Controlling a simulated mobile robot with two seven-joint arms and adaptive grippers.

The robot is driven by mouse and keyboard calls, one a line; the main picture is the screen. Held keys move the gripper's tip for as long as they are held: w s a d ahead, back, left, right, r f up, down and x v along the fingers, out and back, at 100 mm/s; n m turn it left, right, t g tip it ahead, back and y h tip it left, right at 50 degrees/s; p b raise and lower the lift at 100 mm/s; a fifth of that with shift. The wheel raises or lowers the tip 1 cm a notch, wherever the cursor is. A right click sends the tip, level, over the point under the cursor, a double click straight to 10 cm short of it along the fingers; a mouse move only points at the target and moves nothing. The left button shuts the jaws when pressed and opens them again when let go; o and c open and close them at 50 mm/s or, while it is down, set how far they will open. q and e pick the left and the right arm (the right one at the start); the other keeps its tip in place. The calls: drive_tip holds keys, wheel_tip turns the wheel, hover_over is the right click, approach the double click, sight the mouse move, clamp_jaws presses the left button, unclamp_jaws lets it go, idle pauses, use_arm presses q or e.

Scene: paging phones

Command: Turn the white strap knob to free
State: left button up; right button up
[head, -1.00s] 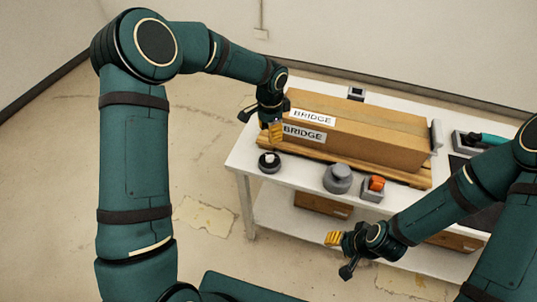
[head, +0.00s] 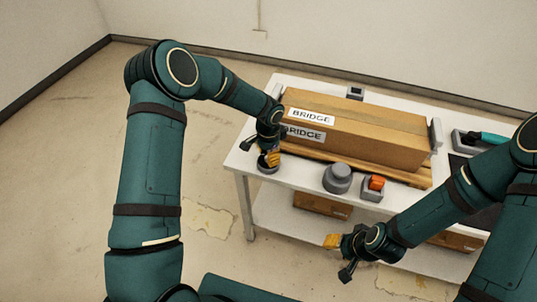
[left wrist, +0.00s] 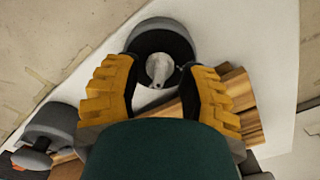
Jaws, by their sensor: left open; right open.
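My left gripper (left wrist: 159,82) is open, with one yellow finger on each side of the knob. I cannot tell whether the fingers touch it. In the head view the knob's round base (head: 264,169) is at the table's left front corner, mostly hidden under my left gripper (head: 271,158). My right gripper (head: 335,243) is open and empty, in front of the table's edge, away from the knob.
A long cardboard box (head: 360,125) marked BRIDGE lies on wooden boards (head: 405,178) behind the knob. A grey stepped round knob (head: 338,177) and a grey block with an orange top (head: 376,184) stand to the right. The white table (head: 240,160) has bare room at its left end.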

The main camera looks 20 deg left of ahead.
use_arm(q)
clamp_jaws()
use_arm(e)
drive_tip(key=shift+f, duration=0.1)
use_arm(q)
drive_tip(key=shift+f+n+b, duration=0.15)
drive_tip(key=shift+n+b, duration=1.05)
drive_tip(key=shift+n, duration=0.3)
drive_tip(key=n+b, duration=0.2)
drive_tip(key=n, duration=0.2)
drive_tip(key=shift+n, duration=0.3)
drive_tip(key=n, duration=0.2)
drive_tip(key=shift+s+n+b, duration=0.1)
drive_tip(key=shift+n+b, duration=0.25)
drive_tip(key=shift+n, duration=0.05)
drive_tip(key=n, duration=0.2)
drive_tip(key=shift+n, duration=0.4)
drive_tip(key=n, duration=0.4)
drive_tip(key=shift+n, duration=0.3)
use_arm(e)
drive_tip(key=f, duration=0.1)
drive_tip(key=s+f, duration=0.1)
drive_tip(key=f, duration=0.2)
drive_tip(key=shift+s+a+f, duration=0.1)
drive_tip(key=shift+s+f, duration=0.25)
drive_tip(key=shift+f, duration=0.05)
